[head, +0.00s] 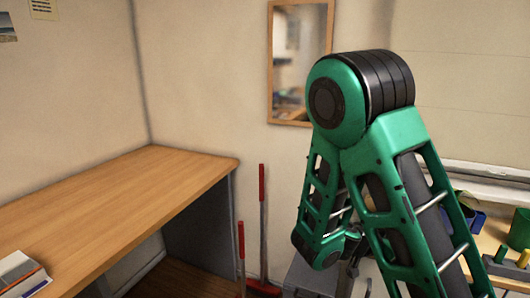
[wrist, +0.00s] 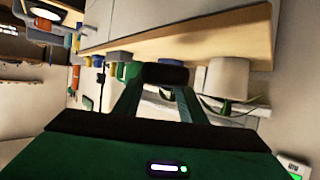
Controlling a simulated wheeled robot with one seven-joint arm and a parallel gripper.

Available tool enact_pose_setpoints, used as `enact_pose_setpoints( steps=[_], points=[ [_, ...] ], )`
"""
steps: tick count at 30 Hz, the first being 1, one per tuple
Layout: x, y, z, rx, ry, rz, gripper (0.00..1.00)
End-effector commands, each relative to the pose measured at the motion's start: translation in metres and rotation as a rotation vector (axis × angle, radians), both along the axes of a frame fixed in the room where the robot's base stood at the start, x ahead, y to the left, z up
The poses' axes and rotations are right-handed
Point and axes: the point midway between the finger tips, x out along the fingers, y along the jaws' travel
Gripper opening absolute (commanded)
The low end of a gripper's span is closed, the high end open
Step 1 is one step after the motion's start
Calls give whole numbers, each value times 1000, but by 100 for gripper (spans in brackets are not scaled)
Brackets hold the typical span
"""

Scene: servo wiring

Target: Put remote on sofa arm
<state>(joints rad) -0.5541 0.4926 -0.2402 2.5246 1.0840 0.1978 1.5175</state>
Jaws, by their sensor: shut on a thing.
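My gripper (wrist: 165,82) shows in the wrist view with its two green fingers drawn together at the tips. It is shut on a small dark block (wrist: 165,72); I cannot tell from its shape whether this is the remote. In the head view my green arm bends down at the right, and its lower end hides most of the gripper. I cannot make out a sofa or a sofa arm in either view.
A wooden desk (head: 110,215) fills the left, with a book or box (head: 22,275) on its near edge. Red-handled tools (head: 262,205) stand beside it.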

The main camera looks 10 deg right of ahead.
Motion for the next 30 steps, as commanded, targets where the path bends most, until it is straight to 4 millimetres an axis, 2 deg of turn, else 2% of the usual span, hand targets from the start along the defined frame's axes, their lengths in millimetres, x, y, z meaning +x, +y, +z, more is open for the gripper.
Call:
enact_pose_setpoints(
  steps=[3, 8, 15, 18, 21, 27, 30],
  points=[
    [39, 17, -9, 0, 2, 187, 13],
    [91, 51, -15, 1, 1, 443, 13],
    [162, 126, -7, 1, -7, 842, 13],
    [178, 152, -2, 2, -8, 954, 13],
    [187, 169, 3, 1, -5, 1023, 13],
    [193, 183, 6, 0, -1, 1079, 13],
    [193, 183, 6, -1, 0, 1081, 13]
  ],
)
